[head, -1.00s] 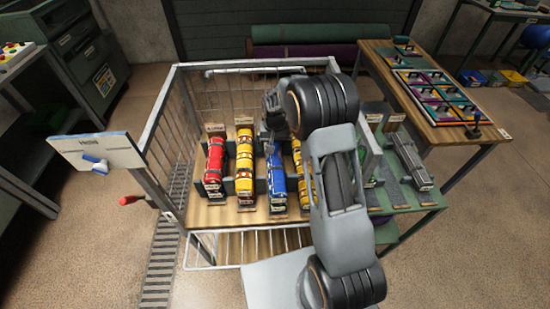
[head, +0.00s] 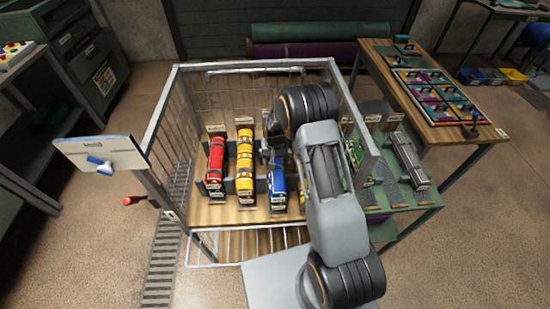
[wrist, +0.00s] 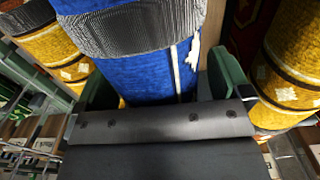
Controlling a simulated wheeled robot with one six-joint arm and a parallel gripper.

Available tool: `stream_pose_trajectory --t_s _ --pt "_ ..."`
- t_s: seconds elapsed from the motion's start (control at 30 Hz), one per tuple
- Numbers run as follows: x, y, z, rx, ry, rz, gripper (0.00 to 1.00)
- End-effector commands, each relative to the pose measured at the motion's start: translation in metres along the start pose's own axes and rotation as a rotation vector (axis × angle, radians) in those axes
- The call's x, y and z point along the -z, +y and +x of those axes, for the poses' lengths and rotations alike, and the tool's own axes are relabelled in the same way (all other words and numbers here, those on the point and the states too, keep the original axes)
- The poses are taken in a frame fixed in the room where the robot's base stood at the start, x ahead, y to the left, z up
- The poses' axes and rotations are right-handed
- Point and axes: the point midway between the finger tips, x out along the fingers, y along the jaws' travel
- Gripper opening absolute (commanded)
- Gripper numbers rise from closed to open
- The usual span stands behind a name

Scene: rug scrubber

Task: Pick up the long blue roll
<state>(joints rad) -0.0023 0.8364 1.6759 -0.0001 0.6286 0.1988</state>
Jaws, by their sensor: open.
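The long blue roll (head: 277,182) lies in a slot of the wire-sided rack, right of the yellow roll (head: 244,165). In the wrist view, the blue roll (wrist: 140,75) with a grey ribbed band fills the space between the two green fingers. My gripper (wrist: 168,85) is open, with one finger on each side of the roll. I cannot tell whether either finger touches it. In the head view my gripper (head: 270,150) is at the roll's far part, and my arm hides some of the slots to the right.
A red roll (head: 215,165) lies at the far left of the rack. Wire walls (head: 175,110) enclose the rack.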

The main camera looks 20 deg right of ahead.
Motion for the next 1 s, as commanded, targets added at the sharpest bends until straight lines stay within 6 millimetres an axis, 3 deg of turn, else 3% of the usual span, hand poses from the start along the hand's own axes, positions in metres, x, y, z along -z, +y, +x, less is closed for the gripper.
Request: stream_pose_trajectory --t_s 0.1,0.73,1.0 --pt "0.0 -0.0001 -0.0001 0.0 0.0 0.0 0.95" --pt "-0.0002 -0.0001 -0.0004 0.0 -0.001 0.0 0.34" --pt "0.0003 -0.0001 -0.0015 0.0 0.001 0.0 0.33"
